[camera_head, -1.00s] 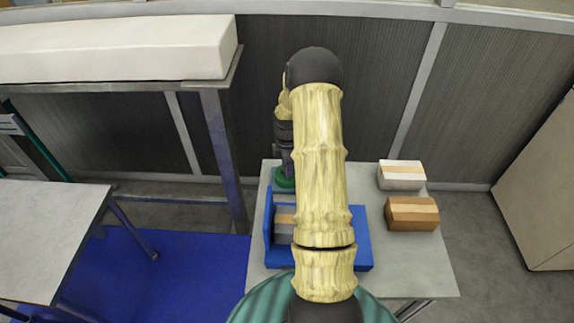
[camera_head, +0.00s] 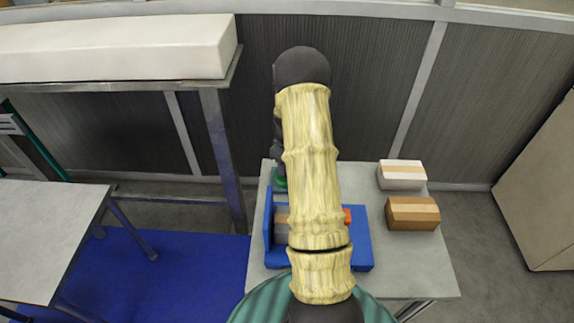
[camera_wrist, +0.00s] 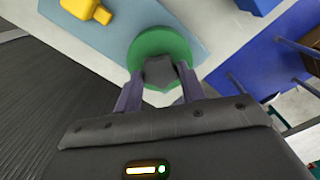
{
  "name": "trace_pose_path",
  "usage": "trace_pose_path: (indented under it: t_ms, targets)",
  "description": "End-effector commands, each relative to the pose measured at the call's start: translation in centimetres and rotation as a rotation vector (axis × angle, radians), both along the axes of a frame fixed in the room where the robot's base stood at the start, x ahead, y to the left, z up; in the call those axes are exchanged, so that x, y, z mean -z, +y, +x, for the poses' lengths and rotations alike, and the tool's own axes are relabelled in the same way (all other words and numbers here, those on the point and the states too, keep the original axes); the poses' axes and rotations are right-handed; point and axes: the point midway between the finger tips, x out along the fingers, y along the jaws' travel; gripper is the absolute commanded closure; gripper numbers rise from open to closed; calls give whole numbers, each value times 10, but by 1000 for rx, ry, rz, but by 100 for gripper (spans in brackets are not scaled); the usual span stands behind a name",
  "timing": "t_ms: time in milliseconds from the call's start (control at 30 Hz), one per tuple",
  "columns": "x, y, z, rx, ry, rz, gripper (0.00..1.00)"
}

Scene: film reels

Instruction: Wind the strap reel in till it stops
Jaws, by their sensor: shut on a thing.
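My gripper (camera_wrist: 160,80) is shut on a dark grey knob (camera_wrist: 160,69) in the wrist view, one finger on each side. The knob stands over a green disc (camera_wrist: 150,42), on a pale blue plate (camera_wrist: 201,32). In the head view the green disc (camera_head: 280,182) shows at the table's back left corner, with my gripper end above it, mostly hidden by my arm. A blue stand (camera_head: 362,250) lies in front of it, holding a grey part with a tan band (camera_head: 281,221). I cannot tell which part is the strap reel; my arm covers much of it.
An orange piece (camera_head: 347,215) shows at the stand's right. A white box (camera_head: 401,180) and a brown box (camera_head: 412,218) stand at the table's right. A steel-legged bench (camera_head: 222,150) stands to the left.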

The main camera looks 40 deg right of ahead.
Motion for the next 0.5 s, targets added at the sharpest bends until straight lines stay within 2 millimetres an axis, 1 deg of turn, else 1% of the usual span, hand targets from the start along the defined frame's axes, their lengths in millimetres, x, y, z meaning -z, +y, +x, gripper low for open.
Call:
trace_pose_path:
  t_ms: [500]
  targets:
    - [-1,-1,1,490,-4,-2,83]
